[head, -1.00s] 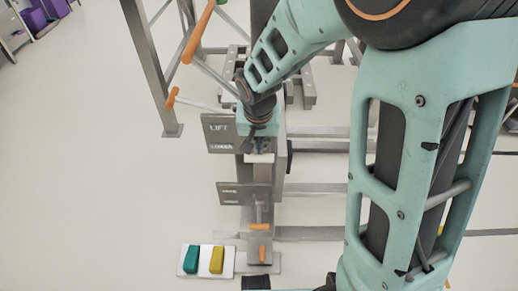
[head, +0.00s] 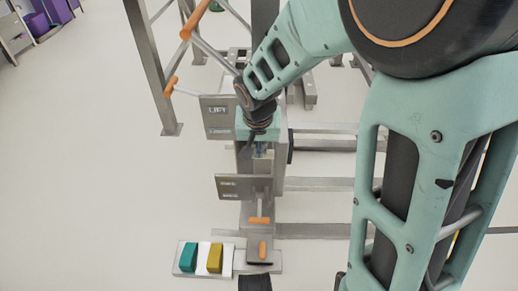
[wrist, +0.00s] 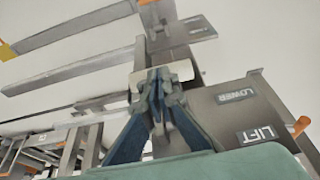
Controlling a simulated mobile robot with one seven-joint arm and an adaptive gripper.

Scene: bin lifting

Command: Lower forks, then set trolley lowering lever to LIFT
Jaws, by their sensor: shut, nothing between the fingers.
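The trolley's grey plate marked LIFT and LOWER (head: 217,117) stands just left of my gripper in the head view. In the wrist view its LOWER label (wrist: 236,95) and LIFT label (wrist: 257,135) show at the right. My gripper (wrist: 156,76) points down beside this plate, its dark blue fingers shut and empty. A pale block (wrist: 180,71) lies right at the fingertips; I cannot tell whether they touch it. The lowering lever cannot be told apart here. Metal bars (head: 325,184) run right from the column; I cannot tell which are forks.
A second marked plate (head: 232,187) sits lower on the column. Below are orange-marked pedals (head: 260,220) and a base with teal (head: 188,257) and yellow (head: 214,258) blocks. Orange-gripped handles (head: 196,20) stand above left. The floor at left is clear.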

